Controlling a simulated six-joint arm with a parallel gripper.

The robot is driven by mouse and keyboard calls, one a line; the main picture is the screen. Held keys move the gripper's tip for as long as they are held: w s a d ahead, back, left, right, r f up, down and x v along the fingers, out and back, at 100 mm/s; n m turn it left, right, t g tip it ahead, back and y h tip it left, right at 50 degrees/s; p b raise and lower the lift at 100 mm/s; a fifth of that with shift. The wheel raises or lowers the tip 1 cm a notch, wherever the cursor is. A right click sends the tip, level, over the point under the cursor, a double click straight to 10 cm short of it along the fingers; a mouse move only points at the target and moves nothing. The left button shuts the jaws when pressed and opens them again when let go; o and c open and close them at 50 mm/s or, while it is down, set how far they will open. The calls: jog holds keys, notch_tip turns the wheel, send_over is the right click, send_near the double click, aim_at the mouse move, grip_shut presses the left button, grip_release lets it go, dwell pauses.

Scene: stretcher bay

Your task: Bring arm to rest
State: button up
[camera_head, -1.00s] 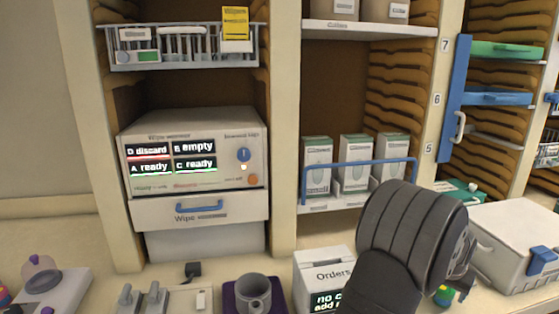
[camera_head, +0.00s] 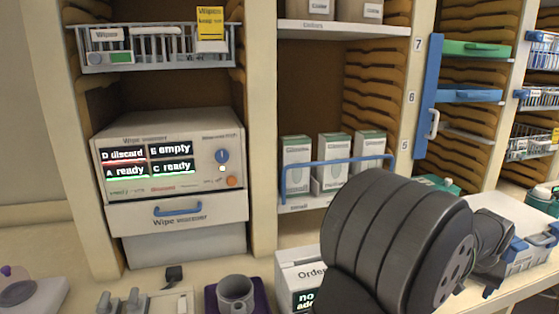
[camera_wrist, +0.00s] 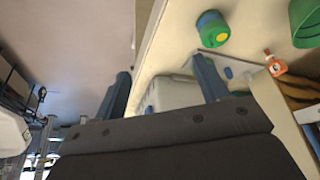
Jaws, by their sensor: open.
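My arm's dark ribbed link (camera_head: 395,235) fills the lower right of the head view, in front of the counter. My gripper (camera_wrist: 163,82) shows in the wrist view with its two blue-grey fingers spread apart and nothing held between them. In the head view my gripper is mostly hidden behind my own arm. The wrist view shows it tilted near the counter's edge, with a grey-white box beyond the fingers.
The wipe warmer (camera_head: 170,165) stands in the left bay under a wire basket (camera_head: 150,57). A mug (camera_head: 236,292) and an Orders box (camera_head: 300,268) are on the counter. A white case (camera_head: 510,215) lies beyond my arm. White cartons (camera_head: 333,158) stand behind a blue rail.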

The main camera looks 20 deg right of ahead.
jog(key=w+a+r+n+t+y, duration=0.1)
jog(key=w+a+r+n, duration=0.15)
jog(key=w+a, duration=0.7)
jog(key=w+a+r+n, duration=0.2)
jog(key=w+a+r, duration=0.1)
jog(key=w+a, duration=0.6)
jog(key=w+a+r+n+y, duration=0.1)
jog(key=w+a, duration=0.4)
jog(key=a, duration=0.6)
jog(key=w+a+r+n+y, duration=0.1)
jog(key=w+a+n, duration=0.3)
jog(key=a, duration=0.8)
jog(key=shift+w+a+r+t, duration=0.25)
jog(key=shift+w+r+t, duration=0.25)
jog(key=shift+w, duration=0.4)
